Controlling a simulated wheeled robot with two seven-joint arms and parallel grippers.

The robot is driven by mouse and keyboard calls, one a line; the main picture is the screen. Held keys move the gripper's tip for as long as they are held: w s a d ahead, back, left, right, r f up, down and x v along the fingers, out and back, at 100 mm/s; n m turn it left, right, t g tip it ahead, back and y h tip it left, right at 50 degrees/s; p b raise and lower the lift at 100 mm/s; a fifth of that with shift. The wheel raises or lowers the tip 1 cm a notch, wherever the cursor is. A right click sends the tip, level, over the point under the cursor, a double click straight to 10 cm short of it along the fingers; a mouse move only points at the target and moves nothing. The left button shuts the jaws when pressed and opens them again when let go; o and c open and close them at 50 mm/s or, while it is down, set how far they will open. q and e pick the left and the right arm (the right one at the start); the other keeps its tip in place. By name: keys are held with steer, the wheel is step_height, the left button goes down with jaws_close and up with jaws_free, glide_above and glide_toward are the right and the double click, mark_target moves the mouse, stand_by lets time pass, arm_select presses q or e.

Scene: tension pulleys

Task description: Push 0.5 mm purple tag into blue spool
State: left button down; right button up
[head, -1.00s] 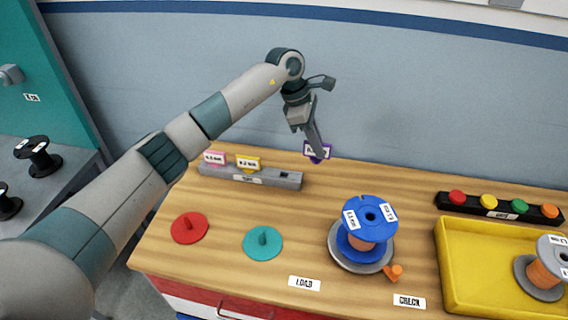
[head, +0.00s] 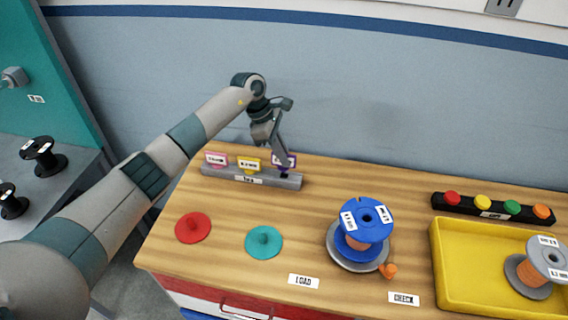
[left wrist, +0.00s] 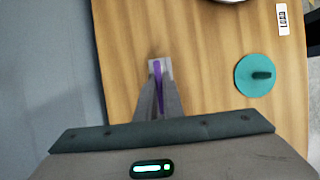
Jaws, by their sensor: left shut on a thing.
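The purple tag (head: 293,161) is pinched in my left gripper (head: 286,162), upright at the right end of the grey tag rack (head: 215,172). Its foot is at the rack's right slot; I cannot tell whether it is seated. In the left wrist view the purple tag (left wrist: 157,82) shows edge-on between the closed fingers (left wrist: 158,95), over the grey rack end. The blue spool (head: 353,207), with white labels and copper-coloured wire, stands on a round grey base (head: 343,256) to the right, apart from the gripper. My right gripper is not in view.
Pink (head: 216,158) and yellow (head: 249,163) tags stand in the rack. Red (head: 193,228) and teal (head: 263,243) pegged discs lie in front. A yellow tray (head: 460,285) with a grey spool (head: 548,252) and a black strip of coloured buttons (head: 470,205) are at right.

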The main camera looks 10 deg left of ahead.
arm_select(q)
steer(key=shift+f+p, duration=0.4)
steer(key=shift+f, duration=0.1)
step_height(320, 180, down, 2)
steer(key=shift+f, duration=0.3)
steer(key=shift+f, duration=0.25)
steer(key=c, duration=1.9)
jaws_free()
steer(key=shift+r, duration=0.1)
